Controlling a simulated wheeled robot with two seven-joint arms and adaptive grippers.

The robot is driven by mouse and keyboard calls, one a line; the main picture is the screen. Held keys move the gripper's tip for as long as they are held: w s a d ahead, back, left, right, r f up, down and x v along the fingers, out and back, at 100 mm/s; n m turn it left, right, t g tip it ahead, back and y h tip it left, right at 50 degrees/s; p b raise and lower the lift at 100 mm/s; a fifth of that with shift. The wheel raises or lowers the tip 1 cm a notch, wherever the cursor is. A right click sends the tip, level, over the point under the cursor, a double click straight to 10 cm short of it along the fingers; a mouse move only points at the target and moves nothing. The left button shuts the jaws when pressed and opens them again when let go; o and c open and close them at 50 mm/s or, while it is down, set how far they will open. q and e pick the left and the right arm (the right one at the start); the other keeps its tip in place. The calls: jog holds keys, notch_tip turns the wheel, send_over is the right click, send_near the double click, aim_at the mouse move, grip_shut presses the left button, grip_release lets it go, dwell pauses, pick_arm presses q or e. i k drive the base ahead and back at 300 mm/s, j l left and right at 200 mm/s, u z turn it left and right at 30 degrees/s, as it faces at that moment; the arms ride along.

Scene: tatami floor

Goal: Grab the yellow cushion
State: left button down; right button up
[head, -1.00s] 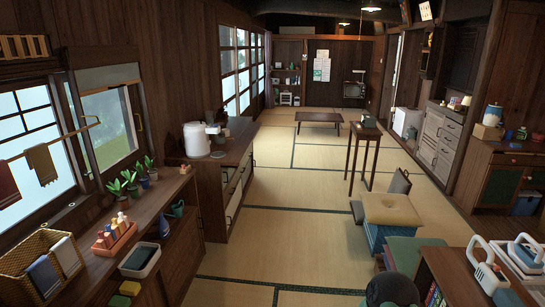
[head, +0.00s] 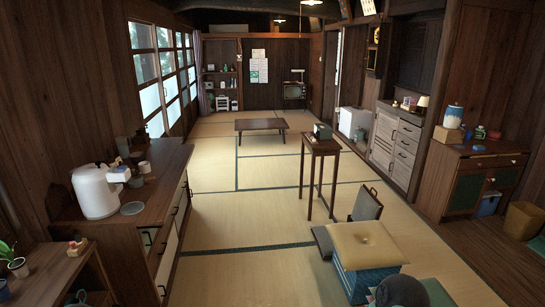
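The yellow cushion (head: 366,247) is a square, tufted pad in the lower right of the head view. It lies flat on top of a blue patterned box-like stool (head: 371,283). Its whole top face shows. Neither of my grippers is in the head view.
A legless chair (head: 366,205) sits just behind the cushion. A tall narrow stand (head: 318,148) and a low table (head: 261,124) are farther back. A wooden counter with a white pot (head: 97,190) lines the left.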

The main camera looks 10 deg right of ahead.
aim_at(365, 242)
jog(key=i+z, duration=0.15)
jog(key=i, duration=0.85)
jog(key=i+j+z, duration=0.1)
jog(key=i, duration=0.9)
jog(key=i+z, duration=0.3)
jog(key=i, duration=0.15)
jog(key=i+z, duration=0.25)
jog(key=i, duration=0.2)
jog(key=i+j+z, duration=0.15)
jog(key=i+z, duration=0.15)
jog(key=i, duration=0.15)
jog(key=i+j+z, duration=0.25)
jog(key=i, duration=0.15)
